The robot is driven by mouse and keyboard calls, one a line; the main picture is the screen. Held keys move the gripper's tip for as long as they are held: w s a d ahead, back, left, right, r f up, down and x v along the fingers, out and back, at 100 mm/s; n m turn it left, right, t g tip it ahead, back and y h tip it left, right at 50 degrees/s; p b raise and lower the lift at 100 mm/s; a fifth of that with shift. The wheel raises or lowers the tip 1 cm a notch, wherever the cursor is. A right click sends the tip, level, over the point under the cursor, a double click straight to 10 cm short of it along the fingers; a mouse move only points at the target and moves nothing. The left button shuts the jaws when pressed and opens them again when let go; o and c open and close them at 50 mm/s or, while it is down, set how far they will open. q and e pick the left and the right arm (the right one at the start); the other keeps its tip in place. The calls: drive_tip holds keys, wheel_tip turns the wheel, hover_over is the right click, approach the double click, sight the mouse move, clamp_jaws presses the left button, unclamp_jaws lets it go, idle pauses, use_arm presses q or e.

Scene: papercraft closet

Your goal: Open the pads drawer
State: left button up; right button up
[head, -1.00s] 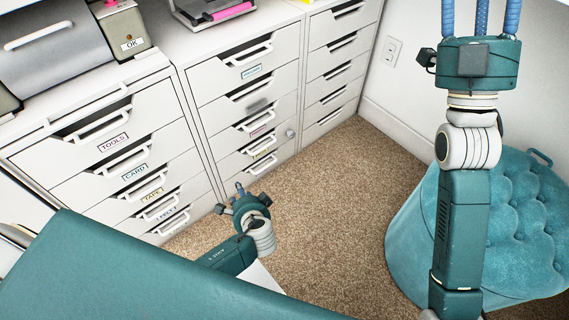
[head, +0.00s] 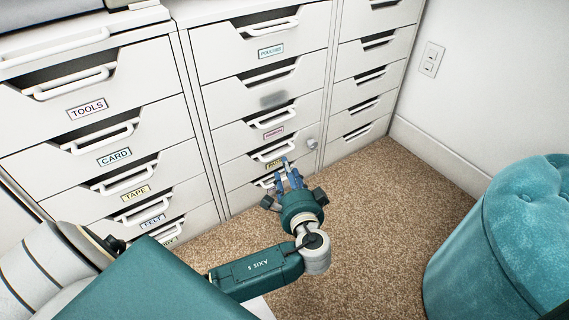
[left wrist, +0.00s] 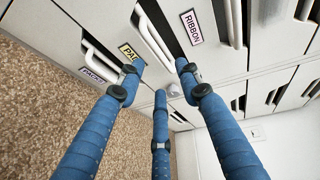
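The pads drawer (head: 248,171) is low in the middle white drawer column, with a yellow label, partly covered by my fingers in the head view. It looks shut. In the left wrist view, the yellow label (left wrist: 131,57) is partly hidden by a fingertip, and the drawer's white bar handle (left wrist: 153,38) shows between this label and the pink RIBBON label. My left gripper (head: 287,172) has its blue fingers spread and empty, pointing at the drawer front. The fingers (left wrist: 160,75) show close to the pads drawer; I cannot tell whether they touch it. My right gripper is not in view.
The left drawer column (head: 112,122) carries TOOLS, CARD, TAPE and FELT labels. Another column (head: 368,70) stands at right, beside a wall with an outlet (head: 431,59). A teal tufted stool (head: 505,250) is at lower right. Carpet (head: 385,205) between is clear.

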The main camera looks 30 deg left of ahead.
use_arm(q)
drive_tip(key=b+x, duration=0.4)
drive_tip(key=x, duration=0.3)
drive_tip(key=shift+w+a+f, duration=0.2)
drive_tip(key=shift+w+a, duration=0.05)
drive_tip(key=shift+c, duration=0.5)
clamp_jaws()
